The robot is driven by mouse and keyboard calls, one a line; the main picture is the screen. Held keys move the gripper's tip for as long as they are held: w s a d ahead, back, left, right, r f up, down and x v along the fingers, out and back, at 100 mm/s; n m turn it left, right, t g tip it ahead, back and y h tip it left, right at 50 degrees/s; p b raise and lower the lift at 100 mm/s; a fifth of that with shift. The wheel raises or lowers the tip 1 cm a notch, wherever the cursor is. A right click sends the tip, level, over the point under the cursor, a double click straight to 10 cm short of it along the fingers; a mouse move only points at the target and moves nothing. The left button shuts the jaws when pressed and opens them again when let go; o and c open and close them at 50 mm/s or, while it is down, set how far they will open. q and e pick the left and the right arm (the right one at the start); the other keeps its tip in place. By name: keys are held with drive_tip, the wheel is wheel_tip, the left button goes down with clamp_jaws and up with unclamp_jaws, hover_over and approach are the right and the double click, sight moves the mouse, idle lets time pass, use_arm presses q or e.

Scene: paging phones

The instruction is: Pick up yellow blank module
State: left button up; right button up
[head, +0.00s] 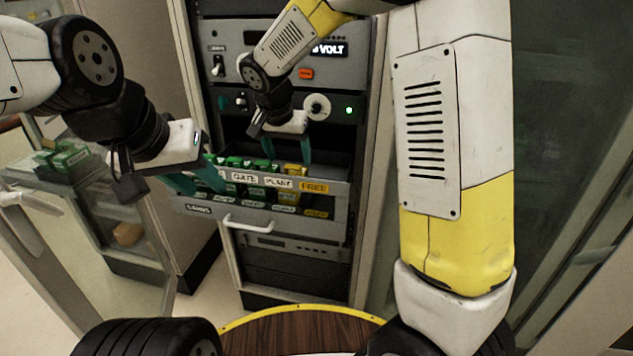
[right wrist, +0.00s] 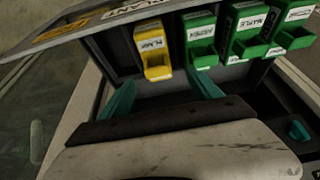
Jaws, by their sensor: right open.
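A yellow module (right wrist: 152,50) stands in the open drawer, left of a row of green ones in the right wrist view; its small label is hard to read. In the head view, the yellow module (head: 296,169) is at the right end of the back row. My right gripper (head: 282,153) is over the drawer, open and empty. In the right wrist view its teal fingers (right wrist: 162,82) are spread, with the yellow module beyond and between them, apart from it. My left gripper (head: 200,183) is at the drawer's left front corner, its fingers apart, holding nothing visible.
The drawer front (head: 335,205) carries labels and a white handle (head: 248,223). Green modules (right wrist: 200,40) stand close beside the yellow one. Rack panels with knobs (head: 318,106) rise behind. A glass-sided cabinet (head: 120,235) with green items stands at left.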

sight(294, 173)
drive_tip(key=x, duration=0.8)
drive_tip(key=shift+s+d, duration=0.15)
drive_tip(key=c, duration=1.5)
drive_tip(key=shift+c, duration=0.3)
